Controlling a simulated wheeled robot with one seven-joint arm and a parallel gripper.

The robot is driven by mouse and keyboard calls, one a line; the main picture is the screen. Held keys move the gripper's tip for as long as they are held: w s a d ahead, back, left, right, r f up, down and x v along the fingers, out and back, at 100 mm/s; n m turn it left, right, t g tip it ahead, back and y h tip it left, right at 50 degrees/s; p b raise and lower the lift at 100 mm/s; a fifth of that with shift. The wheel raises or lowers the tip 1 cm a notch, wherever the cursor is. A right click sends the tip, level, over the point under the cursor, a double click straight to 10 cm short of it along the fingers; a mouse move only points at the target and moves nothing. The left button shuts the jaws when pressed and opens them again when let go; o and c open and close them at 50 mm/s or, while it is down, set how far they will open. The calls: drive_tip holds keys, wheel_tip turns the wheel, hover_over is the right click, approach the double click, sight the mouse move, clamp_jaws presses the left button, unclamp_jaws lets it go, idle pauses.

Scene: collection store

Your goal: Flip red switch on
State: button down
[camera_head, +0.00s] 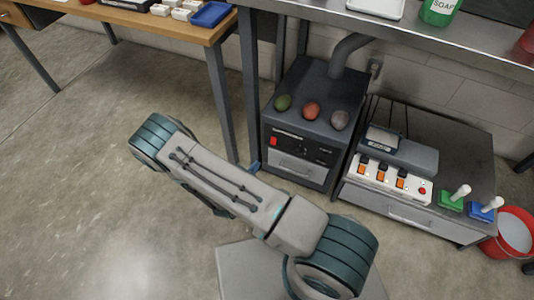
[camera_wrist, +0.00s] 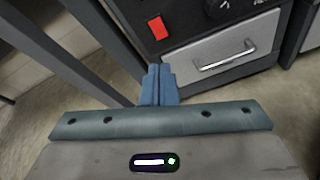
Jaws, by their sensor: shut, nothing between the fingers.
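The red switch (camera_head: 273,141) is a small red rectangle at the left of the black front panel on the dark grey machine (camera_head: 283,167). In the wrist view the red switch (camera_wrist: 157,28) shows at the top, a little left of the middle. I cannot tell its on or off position. My gripper (camera_wrist: 158,72) has blue fingers, shut together and empty. They point toward the machine's front, below the switch in the picture, apart from it as far as I can tell. In the head view my arm hides most of the gripper, with only a blue bit (camera_head: 255,167) showing.
A drawer with a bar handle (camera_wrist: 225,57) is below the panel. Green, red and grey egg-shaped objects sit on the machine. A cabinet to the right bears a white strip (camera_head: 390,180) with orange switches. A dark table leg (camera_head: 221,100) stands close on the left.

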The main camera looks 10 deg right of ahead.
sight(273, 144)
drive_tip(key=f+m+b, duration=0.1)
drive_tip(key=m+b, duration=0.1)
drive_tip(key=m, duration=0.2)
drive_tip(key=f+m+t+h+b, duration=0.1)
drive_tip(key=m+b, duration=0.1)
drive_tip(key=m, duration=0.3)
drive_tip(key=f+m+b, duration=0.2)
drive_tip(key=m, duration=0.3)
drive_tip(key=shift+s+a+t, duration=0.2)
drive_tip(key=shift+s+t, duration=0.2)
drive_tip(key=shift+w+d, duration=0.1)
drive_tip(key=b+x, duration=0.4)
drive_tip(key=x, duration=0.8)
drive_tip(key=shift+w+d+b, duration=0.25)
drive_tip(key=shift+d+b, duration=0.05)
drive_tip(key=shift+w+d, duration=0.35)
drive_tip(key=shift+w, duration=0.05)
drive_tip(key=shift+r, duration=0.1)
